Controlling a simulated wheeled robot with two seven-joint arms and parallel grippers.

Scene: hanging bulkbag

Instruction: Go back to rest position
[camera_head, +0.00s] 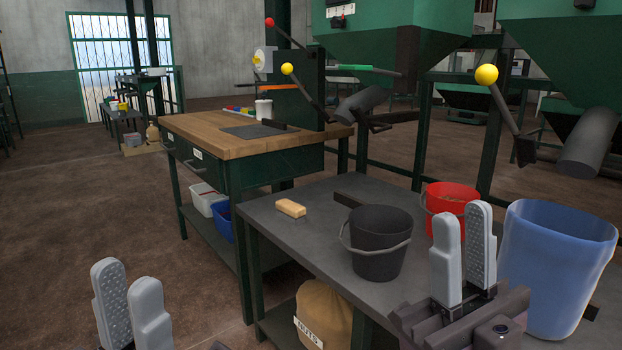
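My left gripper (132,293) is at the lower left, over the brown floor. Its two grey fingers point up and stand apart with nothing between them. The dotted inner pad of one finger shows. My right gripper (463,235) is at the lower right, in front of the dark table (310,235). Its fingers also point up, apart and empty, with a dotted pad showing. Most of my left arm is out of view.
On the dark table are a black bucket (378,255), a red bucket (450,197) and a tan block (291,208). A blue bin (553,255) stands right of my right gripper. A wooden workbench (220,140) stands behind. Floor at left is clear.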

